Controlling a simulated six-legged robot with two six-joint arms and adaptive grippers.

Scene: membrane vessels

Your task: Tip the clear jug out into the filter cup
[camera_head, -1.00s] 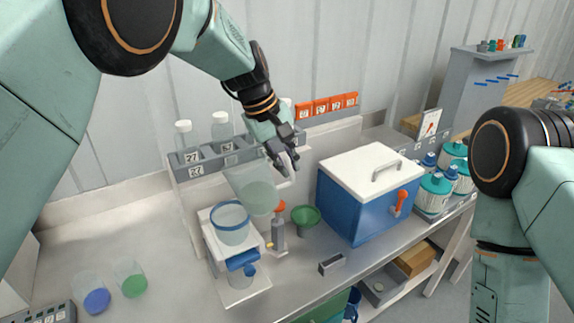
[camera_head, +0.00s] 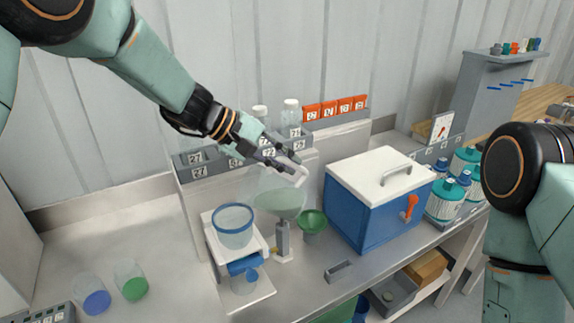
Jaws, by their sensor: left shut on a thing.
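The clear jug (camera_head: 281,203) is see-through, with pale green contents and a pale handle. My left gripper (camera_head: 292,171) is shut on that handle and holds the jug up over the bench. The filter cup (camera_head: 233,228) is clear with a blue rim and stands upright on a white stand (camera_head: 213,252). A small clear vessel (camera_head: 245,282) sits low on the stand. My right gripper is out of view; only its arm shows at the right.
A green funnel (camera_head: 313,222) and a grey post (camera_head: 282,240) stand right of the cup. A blue cooler (camera_head: 360,210) with a white lid is further right. A grey bottle rack (camera_head: 200,171) is behind. Two clear beakers (camera_head: 130,282) are at the left.

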